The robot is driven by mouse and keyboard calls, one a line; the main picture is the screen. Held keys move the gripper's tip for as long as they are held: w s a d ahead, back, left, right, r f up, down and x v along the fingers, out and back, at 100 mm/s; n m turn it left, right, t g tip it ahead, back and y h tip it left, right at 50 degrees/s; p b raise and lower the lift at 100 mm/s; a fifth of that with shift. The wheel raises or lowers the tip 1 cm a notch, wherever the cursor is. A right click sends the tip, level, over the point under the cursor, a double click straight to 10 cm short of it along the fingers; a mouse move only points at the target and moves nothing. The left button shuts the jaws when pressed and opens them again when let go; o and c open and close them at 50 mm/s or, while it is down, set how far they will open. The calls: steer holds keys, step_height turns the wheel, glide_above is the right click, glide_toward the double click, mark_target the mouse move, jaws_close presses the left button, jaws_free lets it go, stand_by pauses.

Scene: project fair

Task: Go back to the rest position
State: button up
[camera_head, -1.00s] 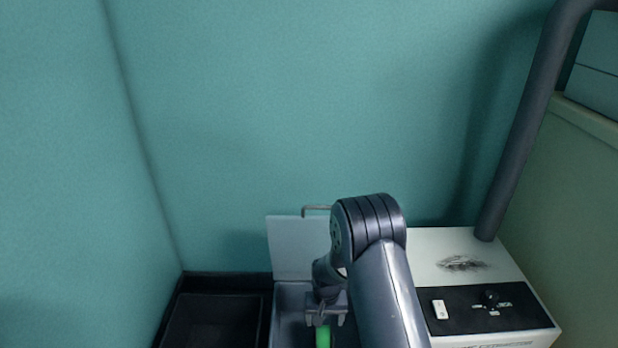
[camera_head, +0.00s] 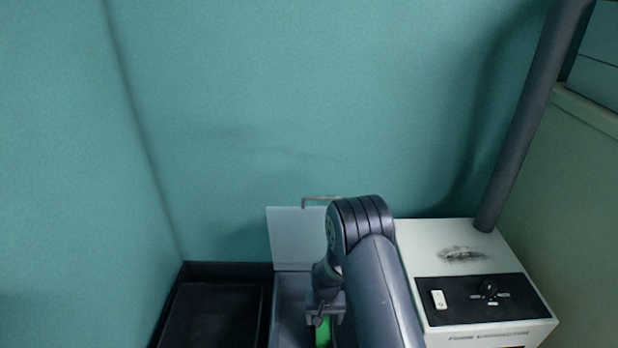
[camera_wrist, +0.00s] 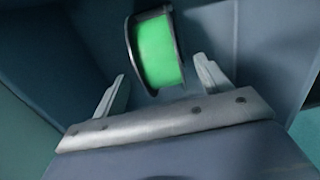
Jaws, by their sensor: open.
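My gripper (camera_head: 323,316) hangs over a grey bin at the bottom middle of the head view. In the wrist view my gripper (camera_wrist: 160,88) is open, with its two fingers apart. A green spool with dark rims (camera_wrist: 158,52) lies beyond the fingertips, between their lines, inside the bin; the fingers do not appear to grip it. In the head view only a bit of the green spool (camera_head: 323,334) shows below the gripper. My arm hides the right part of the bin.
The grey bin (camera_head: 290,300) has its lid (camera_head: 293,238) raised against the teal wall. A black open bin (camera_head: 178,312) stands to its left. A white machine (camera_head: 420,245) with a dark control panel and a thick hose (camera_head: 525,125) stands to the right.

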step_height(320, 180, up, 12)
steer(key=p, duration=0.7)
steer(key=shift+r, duration=0.15)
